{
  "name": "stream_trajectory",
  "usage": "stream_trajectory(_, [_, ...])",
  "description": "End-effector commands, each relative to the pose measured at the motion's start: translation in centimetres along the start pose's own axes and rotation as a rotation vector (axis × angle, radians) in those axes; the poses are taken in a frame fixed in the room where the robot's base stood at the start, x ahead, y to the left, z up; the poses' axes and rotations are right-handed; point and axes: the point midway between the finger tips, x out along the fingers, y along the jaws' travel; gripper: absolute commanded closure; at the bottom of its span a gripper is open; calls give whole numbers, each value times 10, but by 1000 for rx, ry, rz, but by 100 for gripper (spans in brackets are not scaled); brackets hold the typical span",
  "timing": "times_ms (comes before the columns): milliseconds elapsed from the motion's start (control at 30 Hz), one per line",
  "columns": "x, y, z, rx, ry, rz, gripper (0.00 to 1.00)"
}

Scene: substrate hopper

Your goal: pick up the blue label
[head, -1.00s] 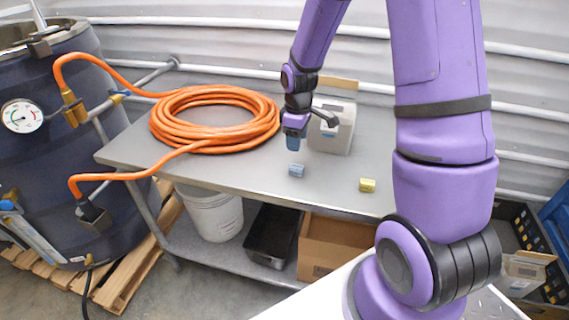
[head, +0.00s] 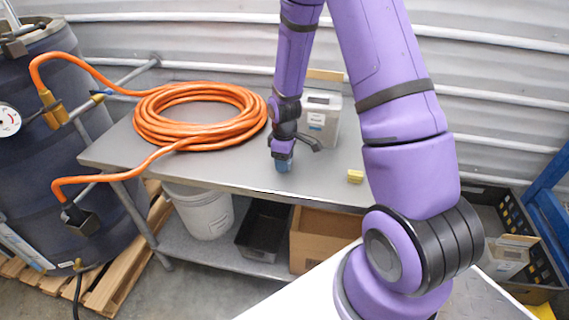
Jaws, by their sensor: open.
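My gripper (head: 283,158) points straight down at the metal table, over the spot where the small blue label lies. Its jaws are open, with blue fingertips low at the tabletop. The blue label is mostly or wholly hidden behind the fingers. I cannot tell label from fingertip there, or whether they touch.
A small yellow label (head: 355,176) lies to the right on the metal table (head: 225,170). A coiled orange hose (head: 200,117) lies left of the gripper. A grey-white container (head: 321,119) stands close behind it. The tabletop between hose and yellow label is otherwise clear.

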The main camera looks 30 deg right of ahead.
Motion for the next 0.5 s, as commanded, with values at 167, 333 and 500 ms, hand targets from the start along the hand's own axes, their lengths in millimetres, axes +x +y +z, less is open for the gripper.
stream_trajectory(167, [10, 0, 0, 0, 0, 0, 45])
stream_trajectory(333, [10, 0, 0, 0, 0, 0, 45])
stream_trajectory(500, [10, 0, 0, 0, 0, 1, 75])
